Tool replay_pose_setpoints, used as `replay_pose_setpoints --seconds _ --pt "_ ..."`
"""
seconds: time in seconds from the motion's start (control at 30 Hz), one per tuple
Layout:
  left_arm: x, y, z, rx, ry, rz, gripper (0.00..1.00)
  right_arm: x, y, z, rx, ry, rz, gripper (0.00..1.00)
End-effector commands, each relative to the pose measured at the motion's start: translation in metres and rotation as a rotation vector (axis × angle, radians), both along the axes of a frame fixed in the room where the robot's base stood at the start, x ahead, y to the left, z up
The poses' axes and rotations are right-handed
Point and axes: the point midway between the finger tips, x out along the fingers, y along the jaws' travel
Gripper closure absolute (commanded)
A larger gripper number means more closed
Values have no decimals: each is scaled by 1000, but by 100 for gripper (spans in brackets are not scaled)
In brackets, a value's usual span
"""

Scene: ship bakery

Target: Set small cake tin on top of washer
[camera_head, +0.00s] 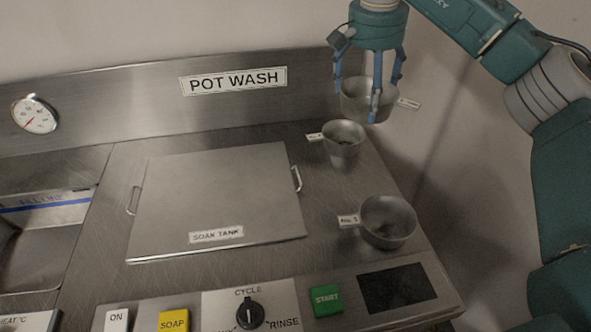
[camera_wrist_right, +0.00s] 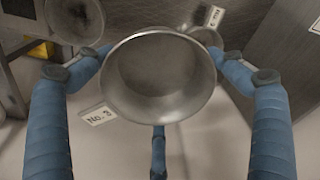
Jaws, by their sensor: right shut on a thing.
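My right gripper (camera_head: 373,95) points down at the back right corner of the steel pot wash unit (camera_head: 115,235), the washer. It is shut on a round metal tin (camera_head: 354,99). The tin is upright, its open top towards the wrist camera, with blue fingers around it. In the right wrist view this tin (camera_wrist_right: 158,75) has a tag reading "No. 3". In the head view it appears raised, overlapping the unit's back corner and the wall; its exact height is unclear. My left gripper is not in view.
Two other tagged tins stand on the unit's right side: one (camera_head: 343,148) towards the back, one (camera_head: 388,232) towards the front. A flat soak tank lid (camera_head: 215,190) with side handles fills the middle. A control strip with a green start button (camera_head: 326,301) runs along the front.

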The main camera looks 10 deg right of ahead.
Motion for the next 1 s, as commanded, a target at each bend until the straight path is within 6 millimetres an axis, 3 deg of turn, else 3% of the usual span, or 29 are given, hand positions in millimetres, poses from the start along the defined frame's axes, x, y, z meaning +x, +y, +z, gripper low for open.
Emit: replay_pose_setpoints --seconds 0.17,0.63,1.0 --pt "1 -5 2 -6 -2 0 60 -1 0 -18 -1 4 1 37" --pt "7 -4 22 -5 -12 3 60 -2 0 -135 0 4 2 37" --pt "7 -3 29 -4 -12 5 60 -1 0 -172 0 3 2 37"
